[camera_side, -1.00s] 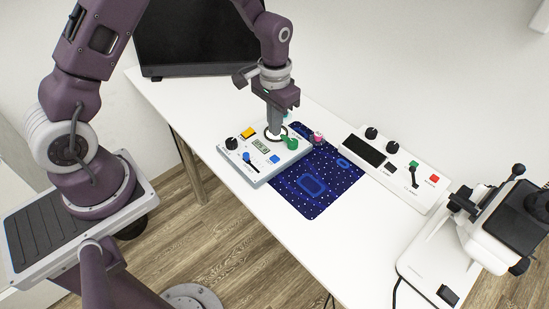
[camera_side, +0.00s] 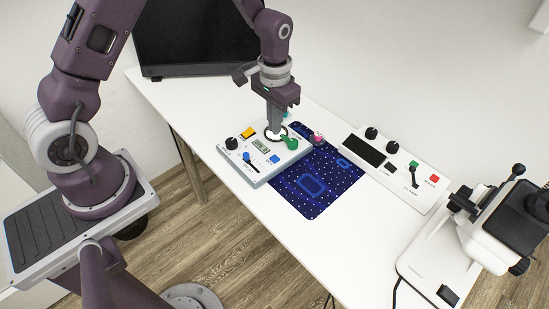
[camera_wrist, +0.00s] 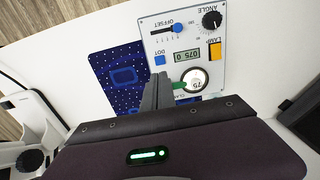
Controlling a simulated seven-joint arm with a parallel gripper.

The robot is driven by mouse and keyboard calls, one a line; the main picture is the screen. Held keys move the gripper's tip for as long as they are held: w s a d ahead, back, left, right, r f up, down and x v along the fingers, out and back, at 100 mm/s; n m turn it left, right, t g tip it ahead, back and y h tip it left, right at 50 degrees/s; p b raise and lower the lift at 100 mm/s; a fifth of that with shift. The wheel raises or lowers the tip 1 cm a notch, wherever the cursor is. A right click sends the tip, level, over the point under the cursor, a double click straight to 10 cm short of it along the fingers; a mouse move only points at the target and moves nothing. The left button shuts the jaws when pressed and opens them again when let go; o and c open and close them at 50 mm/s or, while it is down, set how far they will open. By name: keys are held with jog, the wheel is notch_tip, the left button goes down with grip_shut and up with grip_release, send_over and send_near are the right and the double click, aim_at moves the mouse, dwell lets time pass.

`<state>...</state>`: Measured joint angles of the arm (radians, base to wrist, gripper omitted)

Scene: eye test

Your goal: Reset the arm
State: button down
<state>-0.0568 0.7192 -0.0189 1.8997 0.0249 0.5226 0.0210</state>
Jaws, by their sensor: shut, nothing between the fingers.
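My gripper (camera_side: 276,132) points down over the far right part of a white control box (camera_side: 262,172), with its fingers together and nothing between them. The fingertips are at or just above a round dial (camera_side: 270,134) with a dark rim, beside a green lever (camera_side: 290,143). I cannot tell whether they touch. In the wrist view the closed fingers (camera_wrist: 157,92) end beside the green part (camera_wrist: 187,86) and the dial (camera_wrist: 195,79). The box (camera_wrist: 150,40) also carries a black angle knob (camera_wrist: 212,19), an orange lamp switch (camera_wrist: 214,51), a display (camera_wrist: 188,56), an offset slider (camera_wrist: 164,29) and a blue button (camera_wrist: 159,60).
A dark blue patterned mat (camera_side: 330,195) lies beside the box, with a small pink object (camera_side: 317,138) at its far edge. A second control panel (camera_side: 395,168) and a white microscope-like device (camera_side: 490,225) stand at right. A black monitor (camera_side: 195,40) is behind. The front table is clear.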

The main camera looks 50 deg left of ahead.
jog(key=s+d+r+t, duration=0.1)
jog(key=s+r+t, duration=0.1)
jog(key=s+r, duration=0.7)
jog(key=s+r+t, duration=0.2)
jog(key=s+r, duration=0.4)
jog(key=r, duration=0.7)
jog(key=s+r+t, duration=0.1)
jog(key=s, duration=0.8)
jog(key=shift+d+r+t, duration=0.3)
jog(key=shift+d+r, duration=0.05)
